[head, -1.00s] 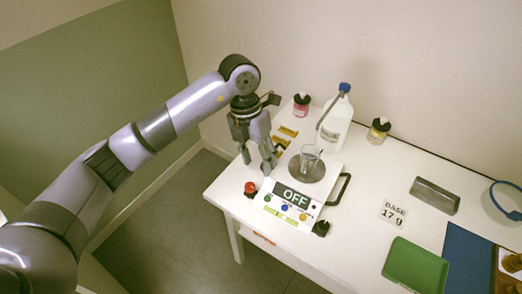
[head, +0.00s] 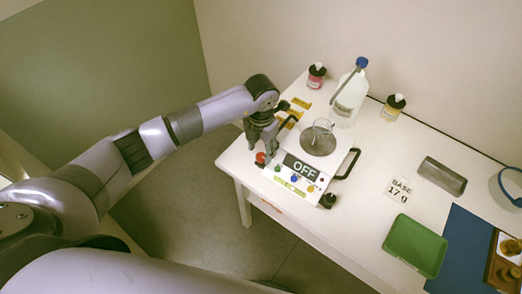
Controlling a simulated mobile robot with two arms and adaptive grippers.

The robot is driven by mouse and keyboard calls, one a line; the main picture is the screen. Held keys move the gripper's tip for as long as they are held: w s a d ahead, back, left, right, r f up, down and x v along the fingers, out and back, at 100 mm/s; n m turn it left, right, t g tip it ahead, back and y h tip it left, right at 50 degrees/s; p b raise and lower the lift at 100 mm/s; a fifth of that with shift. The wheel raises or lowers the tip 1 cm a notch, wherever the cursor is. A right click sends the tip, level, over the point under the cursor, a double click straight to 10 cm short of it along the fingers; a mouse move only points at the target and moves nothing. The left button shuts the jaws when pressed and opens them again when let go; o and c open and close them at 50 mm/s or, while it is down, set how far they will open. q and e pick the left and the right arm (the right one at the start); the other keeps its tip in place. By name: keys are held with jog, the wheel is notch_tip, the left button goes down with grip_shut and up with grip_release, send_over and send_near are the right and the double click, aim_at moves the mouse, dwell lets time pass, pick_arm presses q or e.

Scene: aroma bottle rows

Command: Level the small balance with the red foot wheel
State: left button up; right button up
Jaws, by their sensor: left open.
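The small balance (head: 284,184) is a white unit on the table with a display reading OFF, coloured buttons and a round grey pan (head: 312,144). A clear glass beaker (head: 321,131) stands on the pan. The red foot wheel (head: 260,158) is at the balance's left front corner, partly hidden by my gripper. A black foot wheel (head: 328,200) is at the right front corner. My left gripper (head: 262,154) is open, pointing down at the red wheel; I cannot tell whether the fingers touch it. My right gripper is not in view.
A wash bottle (head: 349,98) and two small jars, red (head: 316,77) and yellow (head: 394,108), stand behind. A black handle (head: 347,164) juts from the balance's right side. A BASE 17 g card (head: 398,189), grey tray (head: 442,176) and green tray (head: 415,245) lie to the right.

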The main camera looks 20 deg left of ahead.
aim_at(261, 157)
pick_arm(q)
jog(key=shift+f, duration=1.25)
jog(key=shift+c, duration=0.3)
grip_shut()
